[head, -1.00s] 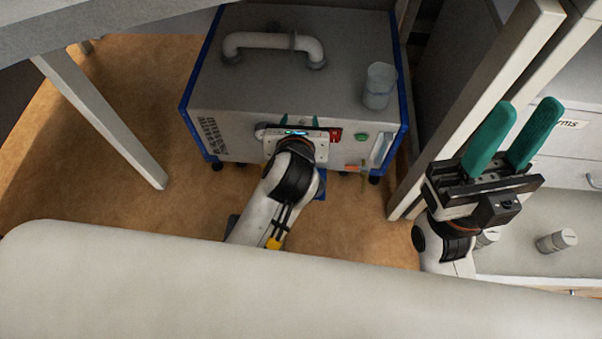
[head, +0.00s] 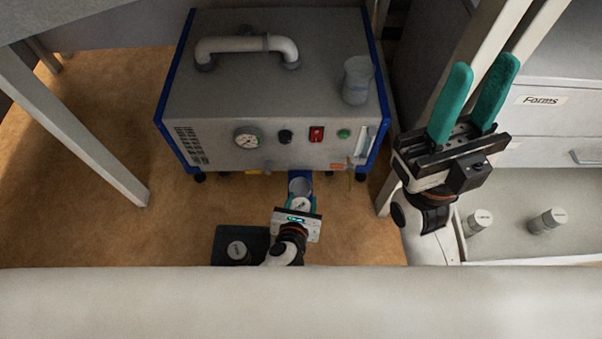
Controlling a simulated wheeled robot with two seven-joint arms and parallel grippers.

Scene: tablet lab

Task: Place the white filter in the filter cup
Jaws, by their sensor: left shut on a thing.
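My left gripper (head: 301,206) is low in front of the grey machine, its green fingers shut on a small white round piece (head: 301,203) with a dark mark on top, which looks like the white filter. Just beyond it, a grey open-topped cup (head: 299,186), which looks like the filter cup, stands on a blue support (head: 307,175) in front of the machine. The held piece overlaps the cup's near side in the picture; I cannot tell whether they touch. My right gripper (head: 472,103) is raised at the right, open and empty, green fingers pointing up.
The blue-edged machine (head: 270,75) carries a clear beaker (head: 357,82). A dark tray (head: 220,240) holds a labelled round container (head: 237,251). An open drawer (head: 515,248) at right holds two labelled cylinders (head: 547,221). A table leg (head: 85,130) stands at left.

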